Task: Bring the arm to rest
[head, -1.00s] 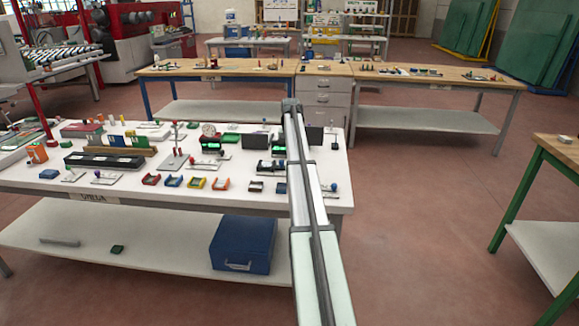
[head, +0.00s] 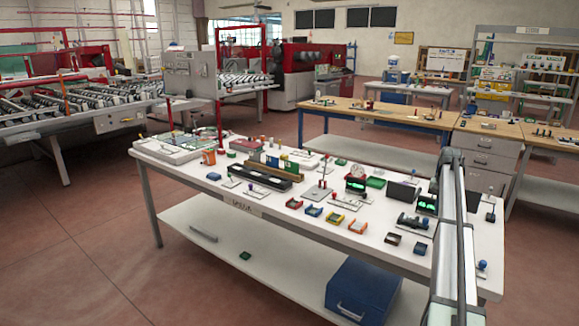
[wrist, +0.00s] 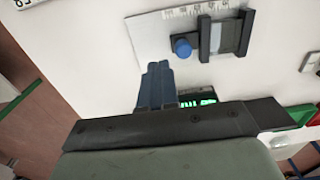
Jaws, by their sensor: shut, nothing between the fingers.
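My arm (head: 455,235) rises at the right of the head view, in front of the right end of the white workbench (head: 300,264). My gripper (wrist: 157,72) shows in the wrist view with its dark blue fingers together and nothing between them. It hangs over the white bench top. A metal plate with a ruler scale (wrist: 165,40) and a blue knob (wrist: 182,46) lies just beyond the fingertips. A device with a green lit display (wrist: 208,100) is partly hidden behind the gripper body. I cannot make out the fingers in the head view.
A wooden-topped bench (head: 380,112) stands behind. The floor at left front (head: 80,260) is clear.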

